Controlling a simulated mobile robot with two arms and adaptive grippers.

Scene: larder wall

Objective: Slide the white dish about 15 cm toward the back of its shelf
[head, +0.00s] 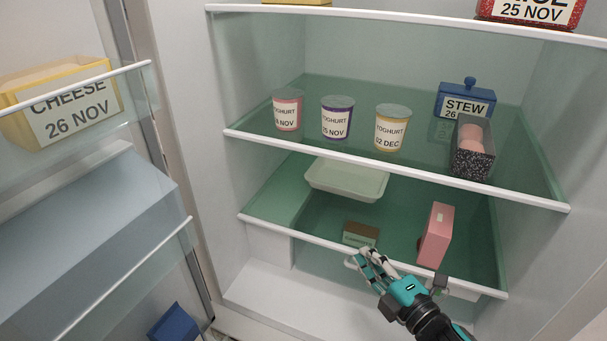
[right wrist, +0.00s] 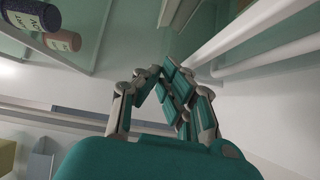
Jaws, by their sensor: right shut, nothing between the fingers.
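The white dish (head: 347,181) is a shallow rectangular tray on the lower glass shelf (head: 400,205) in the head view. It sits toward the back left of that shelf, seen through and below the shelf above. My right gripper (head: 357,259) is at the front edge of the lower shelf, in front of and below the dish and apart from it. Its fingers are shut and empty; they also show closed together in the right wrist view (right wrist: 160,75). The dish does not show clearly in the right wrist view. My left gripper is not in view.
A small brown and green box (head: 360,235) stands just behind my right gripper. A pink box (head: 436,236) stands to its right. An open door with shelves is at left.

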